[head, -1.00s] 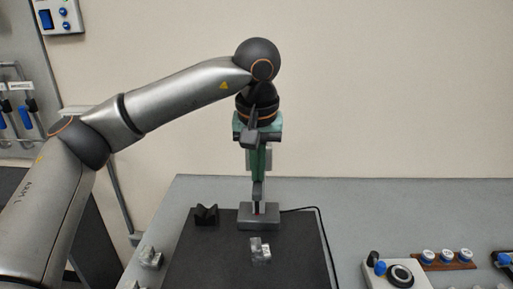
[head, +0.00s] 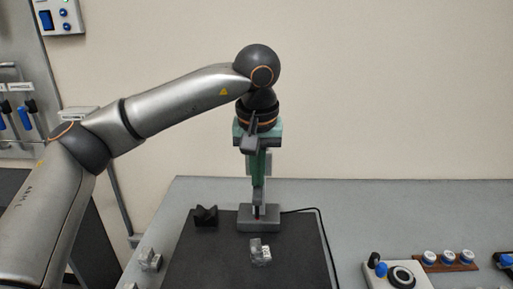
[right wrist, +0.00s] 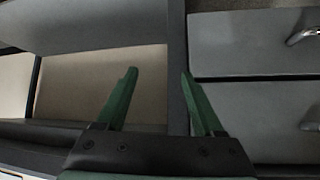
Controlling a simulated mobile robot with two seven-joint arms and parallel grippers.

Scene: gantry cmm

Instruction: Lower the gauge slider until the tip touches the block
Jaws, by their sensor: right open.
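My left gripper (head: 258,165), green, points down at the upper part of the gauge and hides much of the column and slider. Whether its fingers are closed on the slider cannot be told. A small shiny metal block (head: 260,253) sits on the plate in front of the base. The tip cannot be made out clearly. My right gripper (right wrist: 158,85) is open and empty in the right wrist view, away from the gauge.
The dark plate (head: 185,265) lies on a grey table (head: 390,210). A black V-shaped block (head: 205,216) stands left of the base, and a cable runs right. A control box (head: 395,270) is at the right. Drawer fronts (right wrist: 255,45) face my right gripper.

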